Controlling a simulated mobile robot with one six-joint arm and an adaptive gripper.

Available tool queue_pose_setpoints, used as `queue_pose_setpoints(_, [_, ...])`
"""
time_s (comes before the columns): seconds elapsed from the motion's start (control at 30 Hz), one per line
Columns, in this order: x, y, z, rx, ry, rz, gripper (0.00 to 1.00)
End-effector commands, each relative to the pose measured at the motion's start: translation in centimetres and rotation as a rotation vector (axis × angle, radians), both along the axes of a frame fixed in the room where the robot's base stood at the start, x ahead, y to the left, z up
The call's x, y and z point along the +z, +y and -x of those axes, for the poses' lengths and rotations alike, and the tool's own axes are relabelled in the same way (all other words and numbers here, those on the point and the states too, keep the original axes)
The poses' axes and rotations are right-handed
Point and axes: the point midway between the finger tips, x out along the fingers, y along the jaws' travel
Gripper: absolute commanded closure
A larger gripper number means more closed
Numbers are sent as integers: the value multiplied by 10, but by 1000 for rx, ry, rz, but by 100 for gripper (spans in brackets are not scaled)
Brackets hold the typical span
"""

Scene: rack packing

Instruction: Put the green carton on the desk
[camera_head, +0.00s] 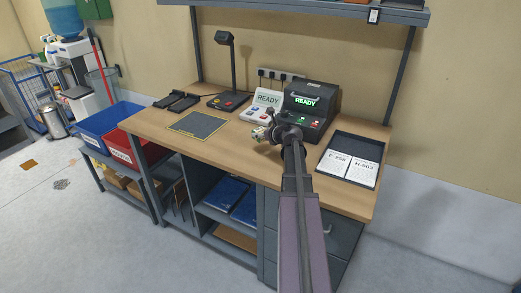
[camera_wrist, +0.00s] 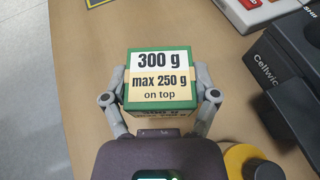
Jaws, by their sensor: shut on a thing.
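The green carton (camera_wrist: 160,78) fills the middle of the wrist view, with a label reading "300 g, max 250 g on top". My gripper (camera_wrist: 161,96) is shut on it, one finger against each side. The wooden desk (camera_head: 228,153) stands in the middle of the head view, and its bare top also shows around the carton in the wrist view (camera_wrist: 225,62). In the head view my gripper (camera_head: 265,133) is over the desk, left of the dark machine. The carton is small and mostly hidden there. I cannot tell whether it touches the desk.
A dark tray with label cards (camera_head: 352,147) is at the right. A yellow-edged mat (camera_head: 197,124) lies at the left. Desk room is free in front of the mat.

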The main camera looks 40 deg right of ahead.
Motion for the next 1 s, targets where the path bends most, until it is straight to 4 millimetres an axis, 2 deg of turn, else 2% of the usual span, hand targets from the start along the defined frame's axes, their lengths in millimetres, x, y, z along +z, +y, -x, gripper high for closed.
queue_pose_setpoints(0.03, [-10,0,0,0,-1,-1,84])
queue_pose_setpoints(0.2, [-20,0,0,-1,-1,-1,84])
queue_pose_setpoints(0.77, [-24,-1,1,-1,-1,-1,84])
queue_pose_setpoints(1.0, [-39,-1,1,-2,-1,0,84])
